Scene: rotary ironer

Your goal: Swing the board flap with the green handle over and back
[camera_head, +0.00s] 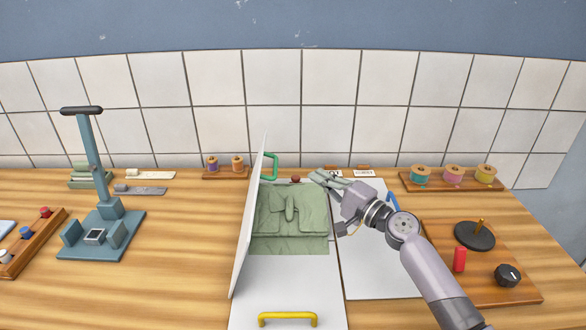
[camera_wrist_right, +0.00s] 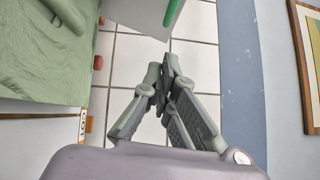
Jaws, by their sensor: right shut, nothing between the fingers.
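In the head view the white board flap (camera_head: 248,225) stands up on edge along the left side of the middle board, seen nearly edge-on. Its green handle (camera_head: 270,166) sticks out to the right near the far end of the flap. My right gripper (camera_head: 318,177) is shut and empty, to the right of the green handle and apart from it, by the far edge of the board. In the right wrist view the shut fingertips (camera_wrist_right: 164,72) show below the green handle (camera_wrist_right: 173,12) and part of the flap (camera_wrist_right: 138,14). My left gripper is in neither view.
A folded green garment (camera_head: 290,220) lies on the middle board. A yellow handle (camera_head: 287,317) is at the near edge, a blue handle (camera_head: 393,203) on the right panel (camera_head: 375,275). A blue press stand (camera_head: 103,235) is left; a wooden control board (camera_head: 515,290) is right.

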